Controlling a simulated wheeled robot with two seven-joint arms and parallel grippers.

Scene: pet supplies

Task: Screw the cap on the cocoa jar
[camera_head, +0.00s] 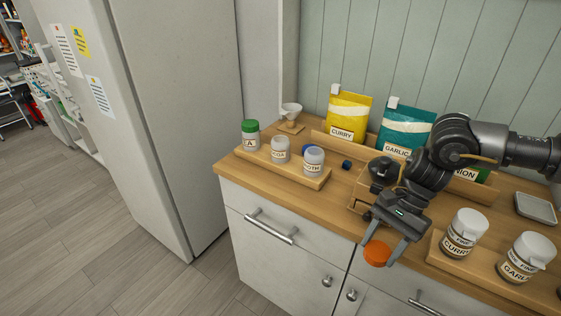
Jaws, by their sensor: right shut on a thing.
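My right gripper (379,248) is shut on an orange cap (376,253), held in front of the counter's front edge. The cocoa jar (280,150), a pale jar labelled "COA" in what shows, stands upright in the middle of the wooden tray (262,168) at the left of the counter. No coloured cap shows on it. The held cap is well to its right and apart from it. My left gripper is not in view.
Beside the cocoa jar stand a green-capped jar (250,135) and another pale jar (314,160). Curry (464,233) and garlic (525,257) jars stand at right. Bags (348,116) line the back.

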